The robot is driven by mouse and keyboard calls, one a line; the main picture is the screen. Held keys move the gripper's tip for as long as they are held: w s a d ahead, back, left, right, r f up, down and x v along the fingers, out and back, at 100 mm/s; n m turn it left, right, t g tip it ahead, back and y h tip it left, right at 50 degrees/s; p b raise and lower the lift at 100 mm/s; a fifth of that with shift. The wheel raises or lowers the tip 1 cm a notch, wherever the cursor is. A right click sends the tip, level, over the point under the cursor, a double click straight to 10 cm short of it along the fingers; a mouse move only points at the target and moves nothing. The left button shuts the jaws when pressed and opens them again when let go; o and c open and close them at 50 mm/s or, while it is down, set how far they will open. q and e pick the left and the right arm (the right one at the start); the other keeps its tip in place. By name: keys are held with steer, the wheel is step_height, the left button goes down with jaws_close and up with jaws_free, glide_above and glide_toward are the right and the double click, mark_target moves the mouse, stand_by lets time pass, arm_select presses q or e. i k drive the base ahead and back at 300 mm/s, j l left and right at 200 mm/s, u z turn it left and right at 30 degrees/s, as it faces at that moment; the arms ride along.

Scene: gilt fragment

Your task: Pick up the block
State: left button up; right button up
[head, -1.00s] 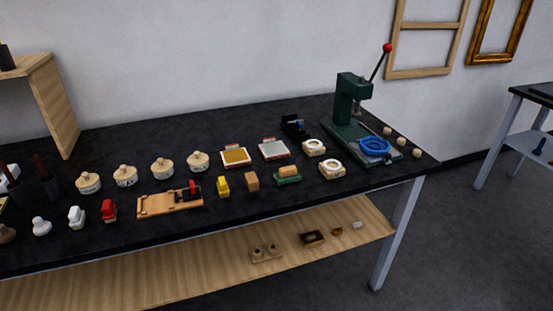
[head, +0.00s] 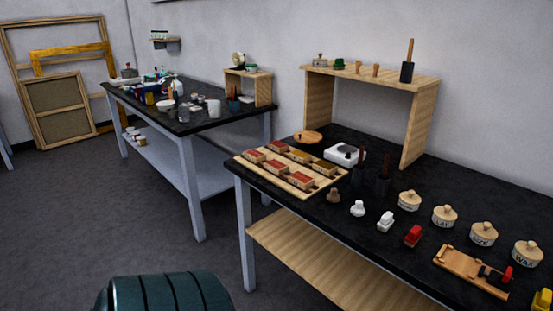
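I cannot tell which thing is the task's block. Small block-like pieces stand on the black worktable (head: 330,215) in the head view. A red one (head: 413,236) and a white one (head: 385,222) stand near its front edge. A yellow one (head: 542,301) is cut off at the bottom right corner. Several pieces with red or yellowish tops lie in a wooden tray (head: 303,187) at the table's left end. Neither of my grippers is in view.
Lidded pots (head: 444,216) and a wooden clamp-like board (head: 470,272) stand on the table's right part. A wooden riser (head: 418,125) is at its back. A second cluttered table (head: 195,137) stands left. A dark green ribbed shape (head: 165,293) is at the bottom; I cannot tell what.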

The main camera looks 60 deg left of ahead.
mark_target(257, 157)
steer(key=u, duration=2.15)
steer(key=i+j+z, duration=0.1)
steer(key=z, duration=0.25)
steer(key=i+j+z, duration=0.1)
steer(key=z, duration=0.25)
steer(key=j+z, duration=0.15)
steer(key=z, duration=0.2)
steer(key=i+j+z, duration=0.1)
steer(key=j, duration=0.35)
steer(key=i+j+z, duration=0.15)
steer(key=j, duration=0.35)
steer(key=i+j+z, duration=0.1)
steer(key=j, duration=0.4)
steer(key=i+j+z, duration=0.1)
steer(key=j, duration=0.4)
